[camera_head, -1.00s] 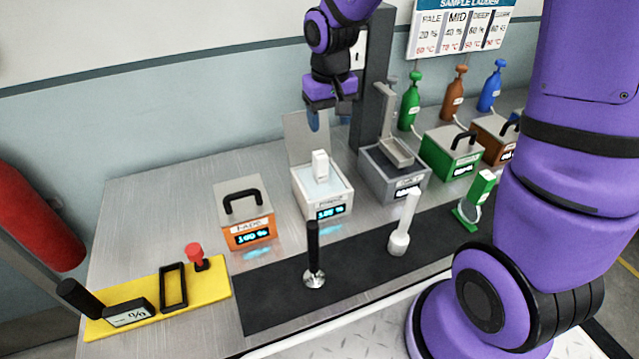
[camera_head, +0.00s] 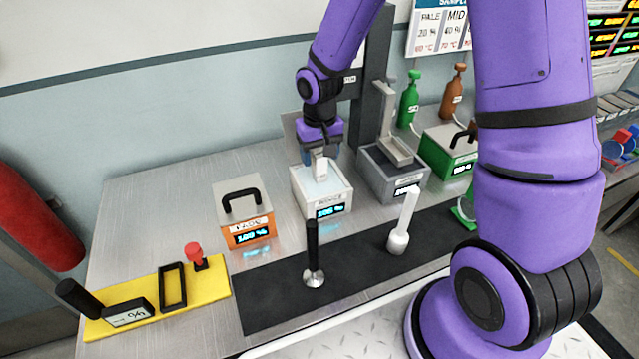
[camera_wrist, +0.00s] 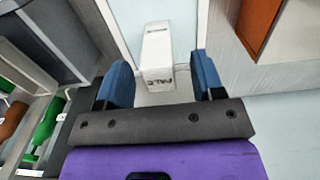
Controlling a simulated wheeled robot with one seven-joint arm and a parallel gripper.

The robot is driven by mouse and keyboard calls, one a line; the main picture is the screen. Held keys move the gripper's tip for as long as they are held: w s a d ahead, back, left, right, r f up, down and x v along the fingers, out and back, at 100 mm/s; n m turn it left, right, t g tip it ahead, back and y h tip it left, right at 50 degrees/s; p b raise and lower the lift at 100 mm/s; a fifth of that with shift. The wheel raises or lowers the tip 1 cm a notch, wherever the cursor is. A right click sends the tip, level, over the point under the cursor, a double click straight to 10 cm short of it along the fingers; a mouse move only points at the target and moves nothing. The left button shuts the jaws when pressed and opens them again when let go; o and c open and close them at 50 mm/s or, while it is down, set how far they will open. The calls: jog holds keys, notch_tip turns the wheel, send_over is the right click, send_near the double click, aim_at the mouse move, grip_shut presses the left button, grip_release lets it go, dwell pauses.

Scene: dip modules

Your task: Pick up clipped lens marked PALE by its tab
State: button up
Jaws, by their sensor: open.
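The clipped lens marked PALE shows in the wrist view as a white upright tab (camera_wrist: 157,45) with dark lettering. In the head view its white tab (camera_head: 321,168) stands in the open white bath box (camera_head: 341,195) with a lit display. Its lower part is hidden there. My gripper (camera_head: 320,156) is open above that box, pointing down, with its blue fingers around the top of the tab. In the wrist view my gripper (camera_wrist: 161,72) has one finger on each side of the tab, with a gap on both sides.
An orange box (camera_head: 246,220) with a black handle stands left of the bath. A grey box (camera_head: 392,178) with a tall metal post stands close on the right, a green box (camera_head: 447,150) beyond. A black-handled tool (camera_head: 312,255) and white tool (camera_head: 403,225) stand on the black mat in front.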

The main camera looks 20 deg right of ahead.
aim_at(319, 165)
jog(key=shift+w+f, duration=0.1)
jog(key=shift+f, duration=1.75)
jog(key=shift+c, duration=0.3)
grip_shut()
